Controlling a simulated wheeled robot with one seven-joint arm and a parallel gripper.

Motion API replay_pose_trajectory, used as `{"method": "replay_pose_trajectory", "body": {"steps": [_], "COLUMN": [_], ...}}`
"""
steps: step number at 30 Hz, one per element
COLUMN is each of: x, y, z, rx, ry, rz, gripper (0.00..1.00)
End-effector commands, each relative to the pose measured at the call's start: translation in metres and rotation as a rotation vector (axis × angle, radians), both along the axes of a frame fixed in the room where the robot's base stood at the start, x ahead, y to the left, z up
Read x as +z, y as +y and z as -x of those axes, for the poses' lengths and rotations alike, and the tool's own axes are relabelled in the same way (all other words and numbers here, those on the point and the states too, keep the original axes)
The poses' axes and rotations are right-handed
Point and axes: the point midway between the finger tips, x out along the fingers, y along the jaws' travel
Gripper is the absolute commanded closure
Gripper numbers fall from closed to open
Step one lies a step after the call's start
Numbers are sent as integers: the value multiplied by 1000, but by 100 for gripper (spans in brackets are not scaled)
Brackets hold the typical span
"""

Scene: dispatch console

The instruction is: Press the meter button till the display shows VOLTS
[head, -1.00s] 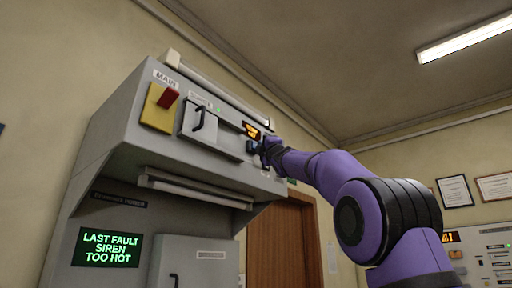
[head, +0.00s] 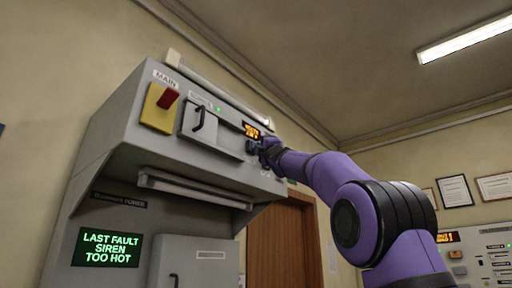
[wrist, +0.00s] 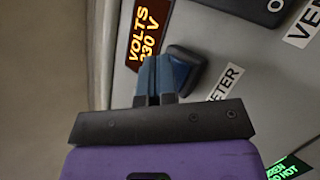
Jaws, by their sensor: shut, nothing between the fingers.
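The meter display (wrist: 148,32) in the wrist view reads VOLTS 230 V in orange. It also shows small on the console front in the head view (head: 251,131). The meter button (wrist: 187,68) is a dark blue block beside the display, near a label (wrist: 222,84) that reads METER in part. My gripper (wrist: 154,62) is shut and empty, its blue fingertips just left of the button in the wrist view. I cannot tell whether they touch it. In the head view my gripper (head: 264,149) is close to the console front, right beside the button (head: 251,147).
A yellow plate with a red switch (head: 168,99) under a MAIN label and a hatch with a black handle (head: 198,119) sit left on the console. A green screen (head: 107,248) reads LAST FAULT SIREN TOO HOT. A second panel (head: 480,258) stands at right.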

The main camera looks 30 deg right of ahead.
Motion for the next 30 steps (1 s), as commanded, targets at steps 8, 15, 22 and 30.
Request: {"method": "replay_pose_trajectory", "body": {"steps": [8,15,22,30], "x": [-1,0,-1,-1], "y": [1,0,-4,-5], "z": [-2,2,12,14], "rx": [1,0,-1,1], "ry": [1,1,1,0], "rz": [0,0,1,1], "gripper": [100,100,100,100]}}
